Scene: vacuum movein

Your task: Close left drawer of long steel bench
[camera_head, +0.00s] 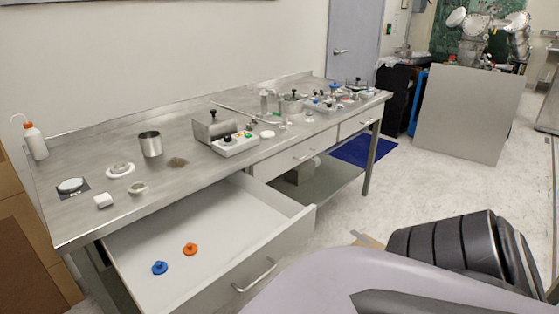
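The long steel bench (205,175) runs along the wall from the left foreground to the middle right. Its left drawer (221,223) is pulled far out. A blue knob-like piece (160,268) and an orange one (190,249) lie inside it. The drawer's handle (254,276) shows on its front face, close to the bottom edge of the view. The other drawers (305,152) of the bench are shut. Neither gripper can be seen. A large pale and black part of my own body fills the lower right and lies close to the drawer front.
Cardboard boxes (25,225) stand at the left. The floor (385,205) right of the bench is largely clear, with a blue mat (363,149).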

